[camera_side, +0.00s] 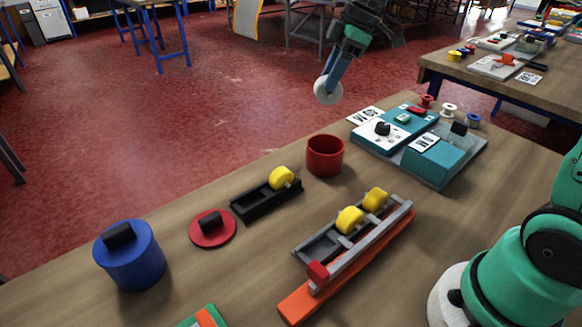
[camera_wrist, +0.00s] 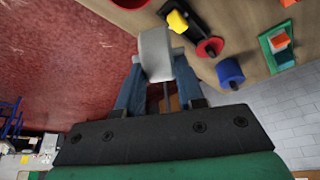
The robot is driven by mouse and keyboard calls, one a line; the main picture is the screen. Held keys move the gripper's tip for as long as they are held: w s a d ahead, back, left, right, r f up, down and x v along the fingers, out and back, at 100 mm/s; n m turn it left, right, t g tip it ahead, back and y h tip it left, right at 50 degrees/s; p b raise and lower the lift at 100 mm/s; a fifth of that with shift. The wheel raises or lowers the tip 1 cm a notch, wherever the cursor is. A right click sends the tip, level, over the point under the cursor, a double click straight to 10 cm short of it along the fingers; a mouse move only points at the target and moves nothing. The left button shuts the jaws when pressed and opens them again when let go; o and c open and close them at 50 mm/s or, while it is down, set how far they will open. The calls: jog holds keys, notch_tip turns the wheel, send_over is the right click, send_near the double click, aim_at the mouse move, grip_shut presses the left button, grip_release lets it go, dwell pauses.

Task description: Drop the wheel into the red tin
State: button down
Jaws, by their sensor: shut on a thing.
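My gripper (camera_side: 332,82) is shut on a white wheel (camera_side: 326,92) and holds it in the air above the table's far edge. In the wrist view the wheel (camera_wrist: 155,54) sits between the two fingertips (camera_wrist: 156,72). The red tin (camera_side: 325,156) stands upright and open on the table, below the wheel in the side view, with a clear gap between them. Its inside floor is hidden in the side view. Part of a red round thing, apparently the tin, shows at the top edge of the wrist view (camera_wrist: 130,3).
A black holder with a yellow wheel (camera_side: 282,178) and a red lid (camera_side: 212,229) lie left of the tin. A blue tin (camera_side: 130,256) stands farther left. A grey rack with yellow wheels (camera_side: 350,219) is in front. Teal boxes (camera_side: 436,162) stand right.

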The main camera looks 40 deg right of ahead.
jog(key=w+d+f+m, duration=0.1)
jog(key=w+d+f, duration=0.1)
jog(key=d+f, duration=0.2)
jog(key=shift+d+f+m+t, duration=0.3)
jog(key=shift+f+m, duration=0.1)
jog(key=shift+f, duration=1.45)
jog(key=shift+c, duration=2.3)
grip_release()
jog(key=v, duration=0.5)
jog(key=shift+s+r, duration=0.1)
jog(key=shift+r, duration=0.2)
